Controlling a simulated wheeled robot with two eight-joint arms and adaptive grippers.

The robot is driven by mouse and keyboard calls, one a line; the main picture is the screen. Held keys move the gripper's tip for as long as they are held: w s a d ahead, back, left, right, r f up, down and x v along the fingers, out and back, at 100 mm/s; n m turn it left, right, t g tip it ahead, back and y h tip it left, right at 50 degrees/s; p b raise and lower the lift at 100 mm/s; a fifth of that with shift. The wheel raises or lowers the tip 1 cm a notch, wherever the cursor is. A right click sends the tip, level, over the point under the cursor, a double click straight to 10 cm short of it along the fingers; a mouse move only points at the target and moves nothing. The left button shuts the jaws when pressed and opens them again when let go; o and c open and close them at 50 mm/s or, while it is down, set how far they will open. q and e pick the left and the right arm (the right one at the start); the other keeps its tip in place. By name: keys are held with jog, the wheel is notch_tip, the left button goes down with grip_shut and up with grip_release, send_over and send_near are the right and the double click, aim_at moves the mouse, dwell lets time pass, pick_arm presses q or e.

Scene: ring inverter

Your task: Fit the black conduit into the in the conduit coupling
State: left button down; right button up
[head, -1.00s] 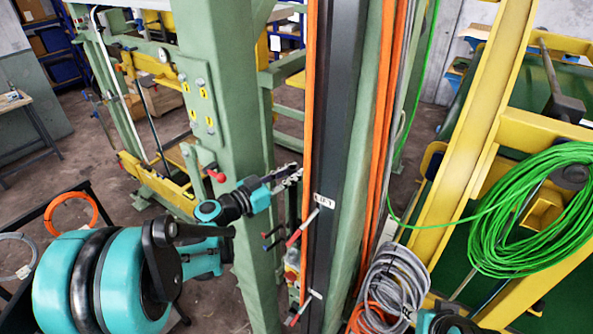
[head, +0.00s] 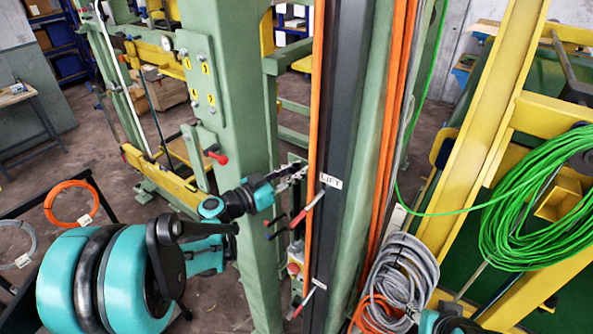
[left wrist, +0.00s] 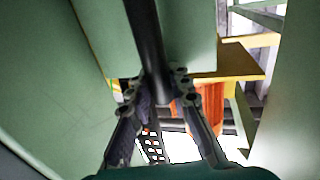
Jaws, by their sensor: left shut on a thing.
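My left gripper (head: 292,174) reaches in from the left to the green post, its fingertips close to the orange line on the post's edge. In the left wrist view, both fingers (left wrist: 157,90) are closed around a black conduit (left wrist: 146,38), a dark tube running up out of the picture. In the head view I cannot make out this conduit apart from the fingers and the dark post behind. I cannot identify the conduit coupling in either view. My right gripper is out of view.
A dark upright channel (head: 345,130) with a LIFT label (head: 331,181) and red-handled levers (head: 308,207) stands beside my left gripper. Green cable coils (head: 530,225) and grey coils (head: 400,275) hang at right. An orange coil (head: 70,203) is at left.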

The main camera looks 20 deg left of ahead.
aim_at(294, 186)
pick_arm(q)
jog(key=shift+f+b, duration=0.3)
jog(key=shift+f, duration=0.25)
jog(key=shift+b, duration=0.5)
dwell(1.4)
jog(key=shift+f+b, duration=2)
jog(key=shift+f, duration=0.05)
jog(key=c, duration=1.3)
grip_release()
jog(key=v, duration=1.2)
